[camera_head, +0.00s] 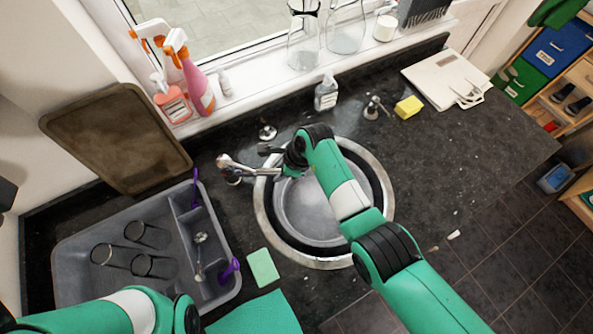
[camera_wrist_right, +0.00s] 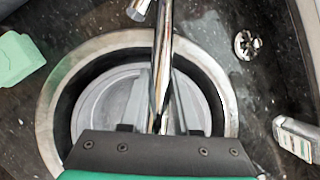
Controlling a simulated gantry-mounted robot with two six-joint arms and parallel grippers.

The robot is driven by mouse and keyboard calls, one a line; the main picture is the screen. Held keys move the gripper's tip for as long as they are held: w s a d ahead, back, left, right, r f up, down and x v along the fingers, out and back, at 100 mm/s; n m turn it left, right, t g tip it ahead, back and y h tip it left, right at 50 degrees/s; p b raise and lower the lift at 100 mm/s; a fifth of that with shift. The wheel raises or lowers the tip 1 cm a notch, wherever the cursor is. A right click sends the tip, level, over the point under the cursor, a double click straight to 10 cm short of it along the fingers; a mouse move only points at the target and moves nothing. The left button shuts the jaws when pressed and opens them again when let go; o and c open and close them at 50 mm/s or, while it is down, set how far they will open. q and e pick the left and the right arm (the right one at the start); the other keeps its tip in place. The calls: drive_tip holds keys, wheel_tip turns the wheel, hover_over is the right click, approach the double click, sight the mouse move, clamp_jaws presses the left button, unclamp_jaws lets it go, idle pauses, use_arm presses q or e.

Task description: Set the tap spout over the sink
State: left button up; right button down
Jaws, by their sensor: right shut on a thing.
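The chrome tap spout (camera_head: 250,169) reaches from its base at the sink's left side across the rim, with its far part over the bowl. My right gripper (camera_head: 272,160) is at the spout above the sink's upper left. In the right wrist view the spout (camera_wrist_right: 163,60) runs between the two fingers, and my right gripper (camera_wrist_right: 160,105) is shut on it. The round steel sink (camera_head: 375,190) is partly hidden by my right arm; its rim (camera_wrist_right: 60,85) shows in the wrist view. My left arm enters at lower left, but its gripper is out of view.
A grey dish rack (camera_head: 75,245) with several glasses stands left of the sink. A green sponge (camera_head: 262,268) lies between them. A soap bottle (camera_head: 326,93) and yellow sponge (camera_head: 408,107) are behind the sink. Spray bottles (camera_head: 197,85) stand at the window. The counter at right is mostly clear.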

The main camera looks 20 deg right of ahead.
idle(0.4)
drive_tip(key=c, duration=0.7)
unclamp_jaws()
drive_tip(key=shift+o, duration=0.2)
drive_tip(key=shift+r, duration=0.1)
drive_tip(key=p+v, duration=0.2)
drive_tip(key=v, duration=0.1)
drive_tip(key=shift+r, duration=0.35)
drive_tip(key=v, duration=0.7)
drive_tip(key=shift+s+d+r, duration=0.15)
drive_tip(key=shift+d+r, duration=0.05)
drive_tip(key=shift+r, duration=0.05)
